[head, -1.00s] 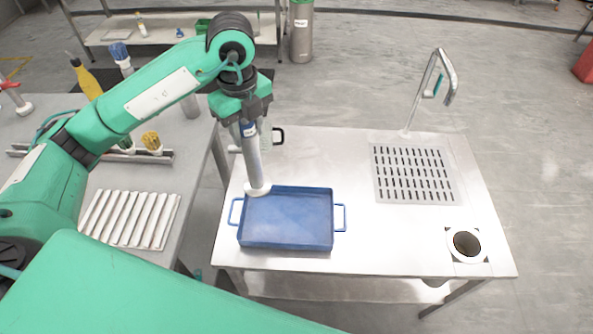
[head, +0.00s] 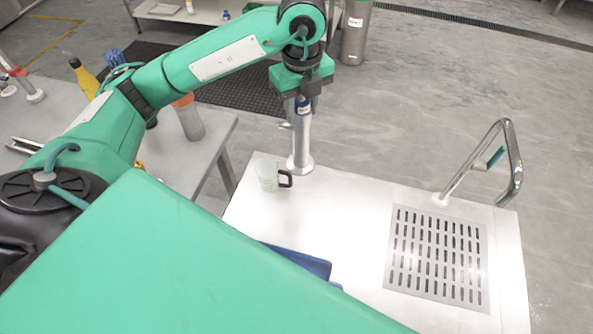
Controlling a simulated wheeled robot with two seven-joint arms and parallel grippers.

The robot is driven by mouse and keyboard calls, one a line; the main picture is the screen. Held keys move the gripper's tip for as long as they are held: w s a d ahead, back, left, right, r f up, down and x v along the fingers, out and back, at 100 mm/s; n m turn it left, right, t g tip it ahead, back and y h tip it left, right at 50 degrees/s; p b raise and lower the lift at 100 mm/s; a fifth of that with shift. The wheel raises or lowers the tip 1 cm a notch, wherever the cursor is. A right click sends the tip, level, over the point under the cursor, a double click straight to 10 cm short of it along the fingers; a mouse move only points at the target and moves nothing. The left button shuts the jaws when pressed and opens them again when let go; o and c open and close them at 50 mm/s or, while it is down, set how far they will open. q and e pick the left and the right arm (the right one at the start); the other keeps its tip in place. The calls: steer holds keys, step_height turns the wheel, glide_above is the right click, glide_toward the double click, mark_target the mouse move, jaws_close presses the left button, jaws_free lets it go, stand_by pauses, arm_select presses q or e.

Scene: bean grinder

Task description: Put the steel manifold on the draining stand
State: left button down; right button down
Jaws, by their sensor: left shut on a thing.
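The steel manifold (head: 301,142) is an upright grey metal tube with a blue label near its top and a round pale flange at its lower end. My left gripper (head: 303,98) points down and is shut on its top. The flange is at the back edge of the steel table, right of a clear jug; I cannot tell whether it touches the table top. The slotted draining stand (head: 437,254) lies flat at the right of the table, apart from the manifold and empty. My right gripper is out of view.
The clear jug (head: 266,174) with a black handle stands close left of the manifold. A chrome bent pipe (head: 511,150) rises behind the draining stand. A blue tray (head: 310,264) is mostly hidden by my green body. The table (head: 348,212) between jug and stand is bare.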

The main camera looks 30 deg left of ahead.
mark_target(301, 164)
arm_select(q)
steer(key=shift+w+f, duration=0.1)
steer(key=shift+w, duration=0.05)
steer(key=shift+f, duration=0.4)
step_height(301, 164, down, 13)
steer(key=shift+f+p, duration=0.2)
steer(key=shift+p, duration=0.9)
step_height(301, 164, down, 5)
steer(key=shift+r+p, duration=0.1)
steer(key=shift+p, duration=0.4)
steer(key=shift+f, duration=0.45)
steer(key=c, duration=0.9)
jaws_free()
steer(key=shift+c, duration=0.2)
